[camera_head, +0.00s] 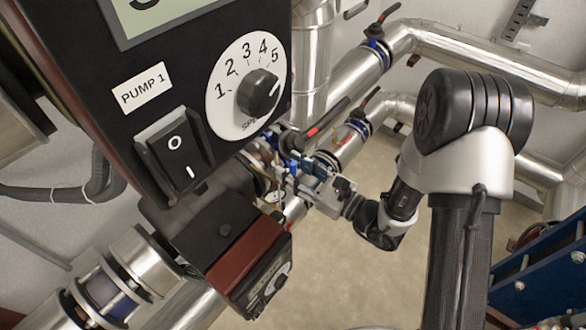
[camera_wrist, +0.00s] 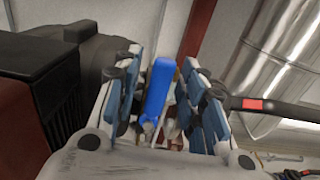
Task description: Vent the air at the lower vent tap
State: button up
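My gripper (camera_head: 300,172) reaches left from the arm, to the pipework beside the pump box. In the wrist view, my gripper (camera_wrist: 163,85) has its blue-padded fingers apart. A blue lever-shaped handle (camera_wrist: 159,84), which looks like the vent tap's handle, stands between the fingers, with gaps visible on both sides. Behind it, small metal fittings show, partly hidden. In the head view my gripper and the pipework cover the tap, and I cannot make out its handle clearly. Whether the tap is open or closed cannot be told.
The black Pump 1 control box (camera_head: 190,110), with a speed dial (camera_head: 258,92) and a rocker switch (camera_head: 175,150), fills the upper left. A second pump box (camera_head: 258,262) sits below. Red-handled valves (camera_head: 376,40) and silver pipes (camera_head: 455,52) lie behind. Floor (camera_head: 350,270) is clear at bottom middle.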

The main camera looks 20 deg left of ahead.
jog(key=shift+a, duration=0.1)
jog(key=shift+c, duration=0.4)
grip_shut()
dwell(0.4)
